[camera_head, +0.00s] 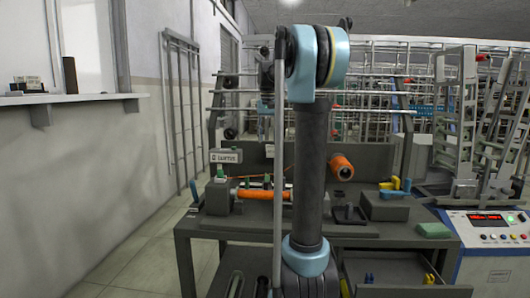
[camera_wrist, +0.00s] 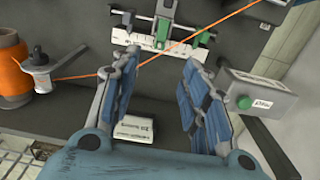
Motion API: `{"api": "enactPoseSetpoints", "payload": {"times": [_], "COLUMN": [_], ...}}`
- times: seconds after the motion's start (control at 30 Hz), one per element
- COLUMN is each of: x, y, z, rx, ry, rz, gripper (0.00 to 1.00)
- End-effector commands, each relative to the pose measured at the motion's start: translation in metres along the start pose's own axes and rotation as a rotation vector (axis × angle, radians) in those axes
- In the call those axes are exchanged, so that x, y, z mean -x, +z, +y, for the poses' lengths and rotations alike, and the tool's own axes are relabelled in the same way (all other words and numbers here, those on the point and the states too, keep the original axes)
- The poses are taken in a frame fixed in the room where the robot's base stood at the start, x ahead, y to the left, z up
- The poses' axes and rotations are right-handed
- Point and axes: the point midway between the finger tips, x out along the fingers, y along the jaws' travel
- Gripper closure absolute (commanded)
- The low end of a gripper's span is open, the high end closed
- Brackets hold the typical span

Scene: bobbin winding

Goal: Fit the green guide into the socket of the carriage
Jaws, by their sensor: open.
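The carriage (camera_wrist: 181,18) shows at the top of the wrist view, above a white scale strip (camera_wrist: 150,48). A green upright piece (camera_wrist: 162,30), which looks like the green guide, stands at the carriage; I cannot tell whether it sits in the socket, which is not clearly visible. My gripper (camera_wrist: 160,62) is open and empty, its two blue-padded fingers spread below the carriage in the picture.
An orange thread (camera_wrist: 215,20) crosses the carriage area. A grey box with a green button (camera_wrist: 244,102) stands right of my fingers, an orange spool (camera_wrist: 10,60) and metal tensioner (camera_wrist: 38,72) left. A white labelled block (camera_wrist: 135,128) lies between the fingers in view.

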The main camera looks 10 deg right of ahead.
Motion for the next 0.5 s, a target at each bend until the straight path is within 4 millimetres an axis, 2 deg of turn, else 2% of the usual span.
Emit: {"api": "enactPoseSetpoints", "payload": {"times": [0.17,0.5], "x": [-0.021,-0.075], "y": [0.001,0.002], "z": [-0.004,-0.008], "rx": [0.006,0.011], "ry": [0.0,0.0], "rz": [0.0,0.0], "gripper": [0.58,0.58]}}
